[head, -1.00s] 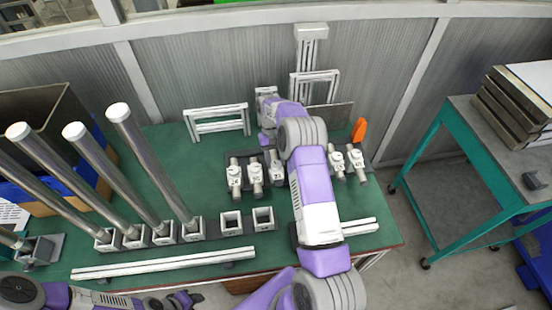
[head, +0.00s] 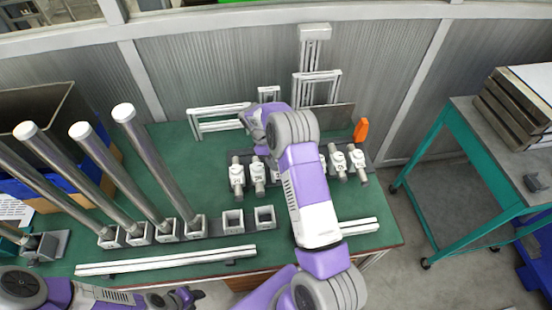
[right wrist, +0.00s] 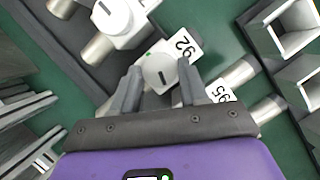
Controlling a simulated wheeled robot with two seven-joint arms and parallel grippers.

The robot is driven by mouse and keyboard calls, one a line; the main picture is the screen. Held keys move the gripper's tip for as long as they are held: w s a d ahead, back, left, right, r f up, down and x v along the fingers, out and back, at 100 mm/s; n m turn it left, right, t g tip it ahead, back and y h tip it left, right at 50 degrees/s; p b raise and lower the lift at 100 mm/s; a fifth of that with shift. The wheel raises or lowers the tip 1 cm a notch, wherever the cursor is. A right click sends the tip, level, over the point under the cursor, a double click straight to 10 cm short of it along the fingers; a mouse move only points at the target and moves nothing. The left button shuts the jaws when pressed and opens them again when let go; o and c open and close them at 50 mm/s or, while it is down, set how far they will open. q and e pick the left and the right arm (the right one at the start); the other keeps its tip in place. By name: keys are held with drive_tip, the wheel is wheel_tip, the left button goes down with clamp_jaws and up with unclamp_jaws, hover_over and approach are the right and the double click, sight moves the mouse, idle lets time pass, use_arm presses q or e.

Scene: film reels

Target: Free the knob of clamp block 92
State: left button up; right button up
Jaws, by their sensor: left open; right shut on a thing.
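Clamp block 92 shows in the right wrist view by its white label (right wrist: 184,46). Its round white knob (right wrist: 160,72) has a dark slot and a small green mark. My right gripper (right wrist: 160,84) is shut on this knob, one finger on each side. In the head view my right arm hides the gripper and block 92, at the row of clamp blocks. My left gripper (head: 187,298) is open and empty low in the head view, in front of the table's near edge.
Block 95 (right wrist: 222,92) lies right beside block 92; another clamp block (right wrist: 122,18) is on its other side. Tall metal tubes (head: 150,165) stand in sockets at left. Empty square sockets (head: 232,222) and a white rail (head: 165,262) lie nearer. An orange piece (head: 361,130) stands behind the row.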

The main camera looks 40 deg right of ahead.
drive_tip(key=shift+s+a+n+t+h, duration=0.1)
drive_tip(key=shift+n+t+h, duration=0.2)
drive_tip(key=shift+n, duration=0.65)
drive_tip(key=shift+a+n+t+h, duration=0.1)
drive_tip(key=shift+n+t+h, duration=0.2)
drive_tip(key=shift+n, duration=0.65)
drive_tip(key=shift+d, duration=0.1)
drive_tip(key=o, duration=1.1)
drive_tip(key=shift+c, duration=0.2)
drive_tip(key=p+v, duration=0.1)
drive_tip(key=v, duration=0.6)
drive_tip(key=shift+r, duration=0.25)
